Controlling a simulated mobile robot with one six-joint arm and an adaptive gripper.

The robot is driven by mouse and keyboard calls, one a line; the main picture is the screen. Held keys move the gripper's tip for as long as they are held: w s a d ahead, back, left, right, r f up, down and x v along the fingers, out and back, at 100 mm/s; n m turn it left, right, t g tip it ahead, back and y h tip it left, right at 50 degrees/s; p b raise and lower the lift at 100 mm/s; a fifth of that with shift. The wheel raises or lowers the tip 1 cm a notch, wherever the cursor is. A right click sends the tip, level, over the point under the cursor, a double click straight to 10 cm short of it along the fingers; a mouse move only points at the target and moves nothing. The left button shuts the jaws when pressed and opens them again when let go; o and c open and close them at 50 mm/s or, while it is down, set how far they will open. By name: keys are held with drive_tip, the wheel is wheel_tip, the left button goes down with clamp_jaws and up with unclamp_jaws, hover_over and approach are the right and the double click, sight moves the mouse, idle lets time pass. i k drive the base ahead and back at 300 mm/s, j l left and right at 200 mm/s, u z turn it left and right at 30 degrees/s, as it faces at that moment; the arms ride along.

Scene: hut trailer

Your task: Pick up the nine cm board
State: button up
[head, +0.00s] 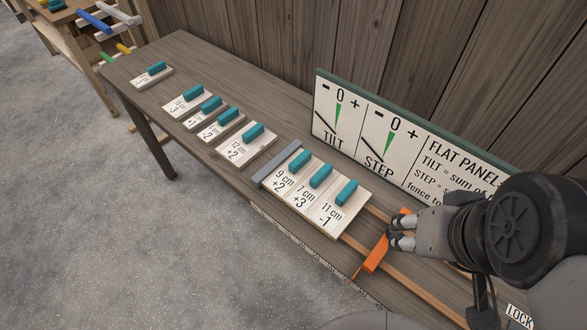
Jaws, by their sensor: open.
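The nine cm board (283,180), a pale board marked "9 cm +2" with a teal grip block (300,161) on top, lies flat on the bench. It is the leftmost of three boards set side by side, between a grey bar (275,163) and the 7 cm board (305,196). The 11 cm board (330,215) is the rightmost of the three. My gripper (397,232) is open, to the right of these boards and apart from them. It is by an orange bar (373,258); I cannot tell whether they touch.
Several more boards with teal blocks, including the 12 cm board (236,153), lie along the bench (185,60) to the left. A sign panel (385,145) stands behind against the wooden wall. Wooden rails (420,285) run to the right, partly hidden by my arm.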

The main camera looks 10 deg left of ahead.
sight(281, 182)
drive_tip(key=i+j+z, duration=0.2)
drive_tip(key=j+z, duration=0.15)
drive_tip(key=j, duration=0.6)
drive_tip(key=i+j+z, duration=0.15)
drive_tip(key=j+z, duration=0.2)
drive_tip(key=j, duration=0.65)
drive_tip(key=j+z, duration=0.35)
drive_tip(key=j, duration=0.6)
